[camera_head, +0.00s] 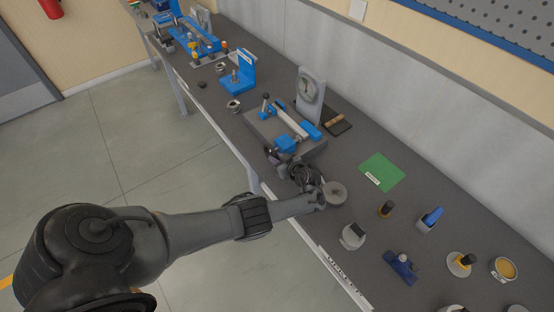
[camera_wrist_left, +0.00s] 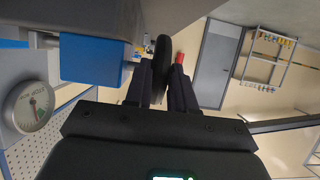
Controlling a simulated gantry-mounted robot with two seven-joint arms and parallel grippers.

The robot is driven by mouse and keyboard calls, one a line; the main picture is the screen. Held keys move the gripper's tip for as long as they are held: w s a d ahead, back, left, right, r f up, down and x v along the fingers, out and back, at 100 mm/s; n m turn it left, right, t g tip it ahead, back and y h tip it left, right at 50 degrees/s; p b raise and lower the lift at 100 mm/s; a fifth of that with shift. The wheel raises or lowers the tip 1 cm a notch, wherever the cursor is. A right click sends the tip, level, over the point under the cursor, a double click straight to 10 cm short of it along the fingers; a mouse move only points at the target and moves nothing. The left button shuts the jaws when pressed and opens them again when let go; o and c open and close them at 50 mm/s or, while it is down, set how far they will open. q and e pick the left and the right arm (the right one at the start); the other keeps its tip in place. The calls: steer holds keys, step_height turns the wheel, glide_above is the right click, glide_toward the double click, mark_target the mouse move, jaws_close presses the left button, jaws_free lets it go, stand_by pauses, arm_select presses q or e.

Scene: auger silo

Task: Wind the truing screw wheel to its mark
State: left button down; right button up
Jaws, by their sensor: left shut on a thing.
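The truing fixture, a grey base plate (camera_head: 262,128) with blue blocks and a pale bar, stands on the bench in the head view. My left gripper (camera_head: 277,163) is at its near front corner, partly hidden by my own wrist. In the left wrist view my left gripper (camera_wrist_left: 165,88) is shut on a dark screw wheel (camera_wrist_left: 161,62), seen nearly edge-on between the fingers. No mark on the wheel can be made out. A round dial (camera_head: 308,90) stands upright behind the fixture; it also shows in the left wrist view (camera_wrist_left: 31,106). My right gripper is not in view.
A green mat (camera_head: 382,171) lies right of the fixture. Several small tools, including a blue clamp (camera_head: 401,266) and a yellow-topped tin (camera_head: 505,268), stand at the right. Another blue fixture (camera_head: 238,82) is to the left. The wall closes off the back.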

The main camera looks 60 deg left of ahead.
arm_select(q)
steer(key=c, duration=1.1)
jaws_free()
steer(key=shift+f, duration=0.1)
steer(key=shift+o, duration=0.3)
steer(key=p+v, duration=0.3)
steer(key=v, duration=0.7)
steer(key=shift+d+r+p, duration=0.25)
steer(key=shift+d+p, duration=0.05)
steer(key=shift+p, duration=0.05)
